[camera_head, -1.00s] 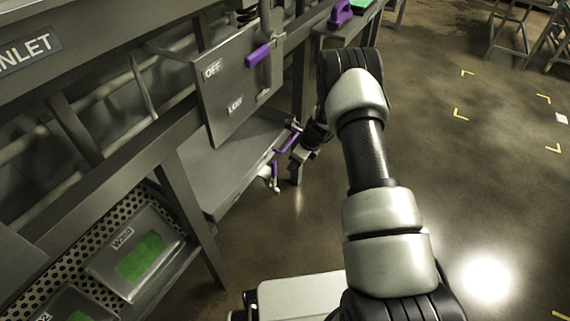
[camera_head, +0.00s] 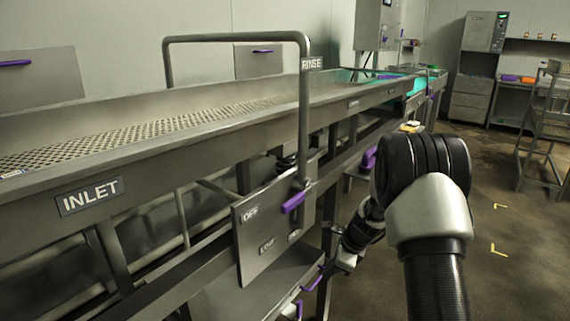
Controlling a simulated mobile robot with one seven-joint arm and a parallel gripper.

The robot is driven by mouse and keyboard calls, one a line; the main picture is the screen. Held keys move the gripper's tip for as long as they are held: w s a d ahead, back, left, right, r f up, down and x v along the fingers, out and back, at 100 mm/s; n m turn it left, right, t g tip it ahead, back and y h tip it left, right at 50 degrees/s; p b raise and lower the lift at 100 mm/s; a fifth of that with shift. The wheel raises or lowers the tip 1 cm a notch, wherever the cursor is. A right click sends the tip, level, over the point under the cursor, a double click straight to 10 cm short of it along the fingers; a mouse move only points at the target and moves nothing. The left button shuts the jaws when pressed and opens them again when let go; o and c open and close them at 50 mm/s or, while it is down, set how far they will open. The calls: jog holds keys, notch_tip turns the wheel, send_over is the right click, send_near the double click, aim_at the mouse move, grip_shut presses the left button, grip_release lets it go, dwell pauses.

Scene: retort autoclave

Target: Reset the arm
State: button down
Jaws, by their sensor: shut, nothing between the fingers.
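My arm reaches forward on the right side of the head view and bends down to the left at its elbow. My gripper (camera_head: 346,263) is at the arm's far end, low in the picture, just right of the steel control panel (camera_head: 268,222). It is small and partly lost against the dark frame behind it. It is shut, and I see nothing held in it. A purple handle (camera_head: 314,281) shows just left of it; I cannot tell whether they touch.
The INLET conveyor trough (camera_head: 120,180) runs along the left under a RINSE pipe arch (camera_head: 235,37). A purple lever (camera_head: 293,202) sits on the panel's upright. A wheeled rack (camera_head: 545,130) stands at the far right. Floor with yellow marks (camera_head: 499,249) is clear on the right.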

jog(key=s+a+r+n, duration=0.1)
jog(key=s+r+n, duration=0.35)
jog(key=r, duration=0.35)
jog(key=s+a+r+n+t, duration=0.1)
jog(key=s+r+n, duration=0.2)
jog(key=s+r, duration=0.3)
jog(key=s+a+r+n, duration=0.1)
jog(key=s+r+n, duration=0.25)
jog(key=r, duration=0.55)
jog(key=s+d+r+n+t+h, duration=0.1)
jog(key=s+r+n+h, duration=0.3)
jog(key=s, duration=0.6)
jog(key=s+d+r+n+t+y, duration=0.1)
jog(key=s+d+r+n, duration=0.1)
jog(key=s+n, duration=0.65)
notch_tip(320, 180, up, 22)
jog(key=s+m+p, duration=0.1)
jog(key=p, duration=2.1)
jog(key=shift+s+f+m, duration=0.15)
jog(key=shift+m, duration=0.2)
